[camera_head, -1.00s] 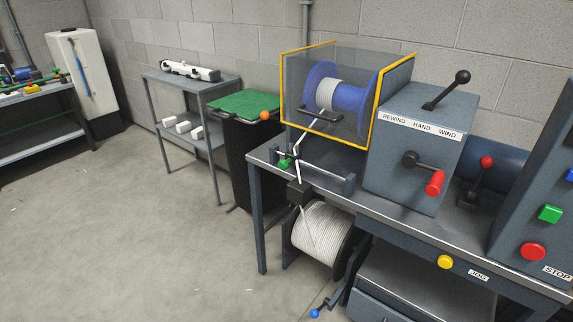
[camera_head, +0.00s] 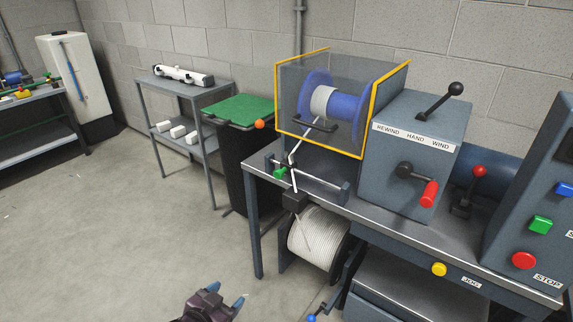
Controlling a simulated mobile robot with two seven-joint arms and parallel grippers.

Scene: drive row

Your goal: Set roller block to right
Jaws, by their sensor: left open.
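A thin rail with dark end brackets (camera_head: 344,193) stands along the front of the bench, below the blue spool (camera_head: 347,104). A small guide block with a green knob (camera_head: 281,174) sits near the left end of this rail; it looks like the roller block. A white rope rises past it toward the spool. My left gripper (camera_head: 227,297) is open and empty at the bottom edge, low in front of the bench and well apart from the block. Only its hand and blue-tipped fingers show. My right gripper is not in view.
A yellow-edged clear guard (camera_head: 320,144) encloses the spool. Right of it stands a grey hand-wind box (camera_head: 419,147) with a red-handled crank (camera_head: 429,194). A white rope reel (camera_head: 318,234) hangs under the bench. A green-topped bin (camera_head: 240,111) stands left. Floor at left is clear.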

